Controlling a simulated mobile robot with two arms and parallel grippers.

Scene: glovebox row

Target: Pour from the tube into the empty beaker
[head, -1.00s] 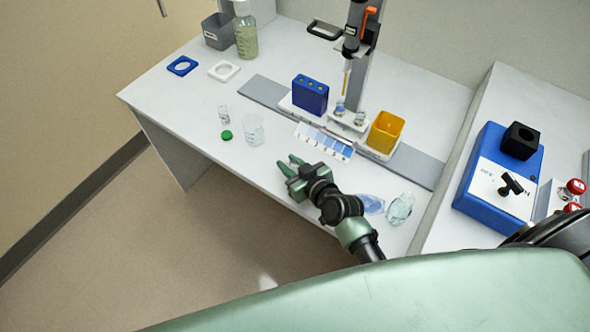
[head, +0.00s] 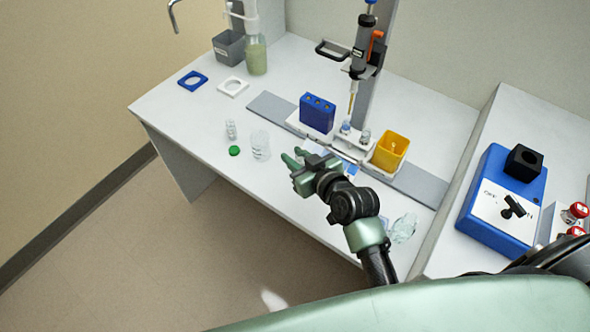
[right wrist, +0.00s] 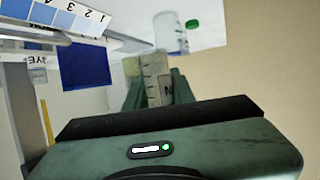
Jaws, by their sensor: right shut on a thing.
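My right gripper (head: 294,160) is over the front of the bench, just right of the beaker, its fingers towards it. In the right wrist view, the gripper (right wrist: 155,95) is shut on a clear graduated tube (right wrist: 155,68) with a dark-lettered label. In the head view I cannot make out the tube at the fingers, and its tilt and contents are unclear. The clear beaker (head: 260,146) stands upright on the bench, apart from the gripper; it also shows in the right wrist view (right wrist: 168,33). My left gripper is not in view.
A green cap (head: 234,150) and a small clear vial (head: 231,130) are left of the beaker. Behind the gripper are a blue block (head: 317,112), a yellow-orange container (head: 391,150) and a pipette on a stand (head: 362,45). Crumpled clear material (head: 403,228) lies at the right.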

